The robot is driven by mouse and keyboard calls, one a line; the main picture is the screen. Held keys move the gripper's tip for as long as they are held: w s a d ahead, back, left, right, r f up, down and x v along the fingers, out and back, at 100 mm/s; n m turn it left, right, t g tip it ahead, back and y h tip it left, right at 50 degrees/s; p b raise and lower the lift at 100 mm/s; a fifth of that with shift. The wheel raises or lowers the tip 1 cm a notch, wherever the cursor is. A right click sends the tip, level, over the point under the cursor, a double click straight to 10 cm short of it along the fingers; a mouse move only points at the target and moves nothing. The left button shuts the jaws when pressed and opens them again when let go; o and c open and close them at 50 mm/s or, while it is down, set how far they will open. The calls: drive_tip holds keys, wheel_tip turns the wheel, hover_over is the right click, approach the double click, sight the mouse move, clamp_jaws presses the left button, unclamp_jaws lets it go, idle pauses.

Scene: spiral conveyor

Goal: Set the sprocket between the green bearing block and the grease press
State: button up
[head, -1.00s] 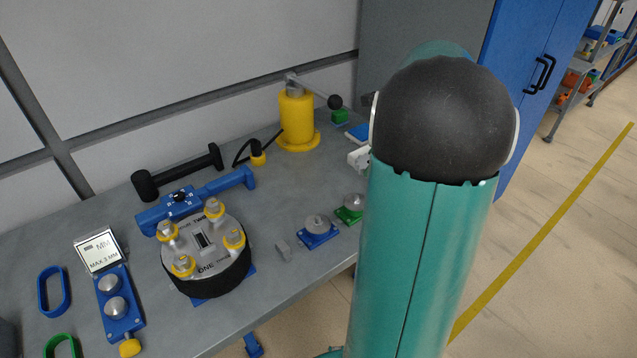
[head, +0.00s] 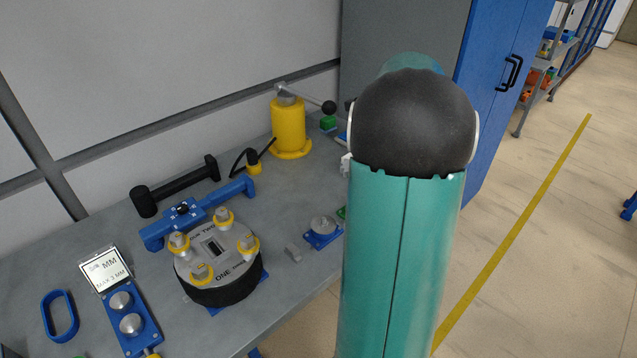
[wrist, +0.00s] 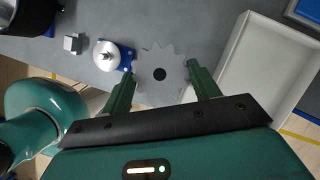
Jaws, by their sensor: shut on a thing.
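The sprocket, a grey toothed disc with a dark centre hole, shows in the wrist view (wrist: 146,70). My gripper (wrist: 161,70) is shut on it, one finger at each side, above the grey bench. I take the yellow cylinder with a lever and black knob as the grease press (head: 288,127), at the back of the bench.
A blue bearing block (head: 323,229) and a small grey block (head: 293,252) stand near the bench front. A white tray (wrist: 232,48) lies right of the sprocket in the wrist view. A round bolted fixture (head: 222,290) stands left. Bare bench lies before the press.

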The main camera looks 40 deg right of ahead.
drive_tip(key=w+f, duration=0.4)
drive_tip(key=w, duration=0.3)
approach(318, 184)
drive_tip(key=shift+w+a+f, duration=0.45)
drive_tip(key=shift+w+f, duration=0.2)
drive_tip(key=shift+f, duration=0.2)
drive_tip(key=shift+w+f, duration=0.4)
drive_tip(key=shift+f, duration=1.55)
drive_tip(key=shift+f, duration=0.1)
drive_tip(key=o, duration=1.1)
drive_tip(key=shift+f, duration=0.1)
drive_tip(key=shift+c, duration=0.2)
